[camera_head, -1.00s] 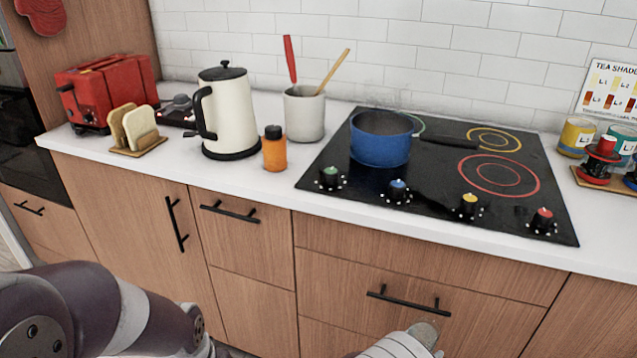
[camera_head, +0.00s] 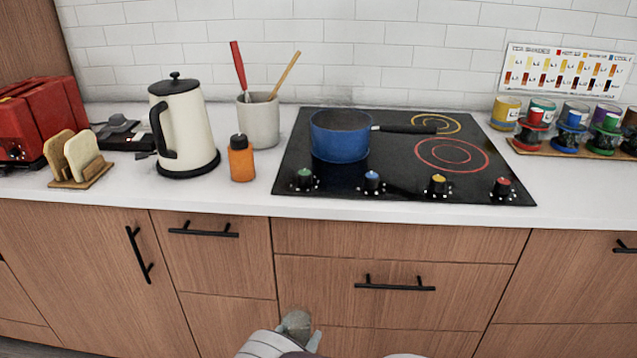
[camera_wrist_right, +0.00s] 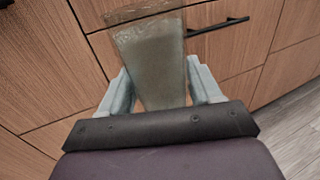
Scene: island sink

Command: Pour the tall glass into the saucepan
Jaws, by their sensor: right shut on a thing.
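My right gripper (camera_wrist_right: 160,90) is shut on the tall glass (camera_wrist_right: 150,55), a translucent glass with greyish-brown contents, in the right wrist view. In the head view the glass (camera_head: 296,322) shows at the bottom, in front of the drawers and below the counter, with my right gripper (camera_head: 300,338) around it. The glass is well apart from the saucepan. My left gripper is not in view.
On the counter left of the cooktop (camera_head: 400,185) stand an orange bottle (camera_head: 241,160), a kettle (camera_head: 182,125), a utensil crock (camera_head: 260,120) and a toast rack (camera_head: 82,160). Colored cups (camera_head: 530,130) stand at the right. The counter's front edge lies between glass and saucepan.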

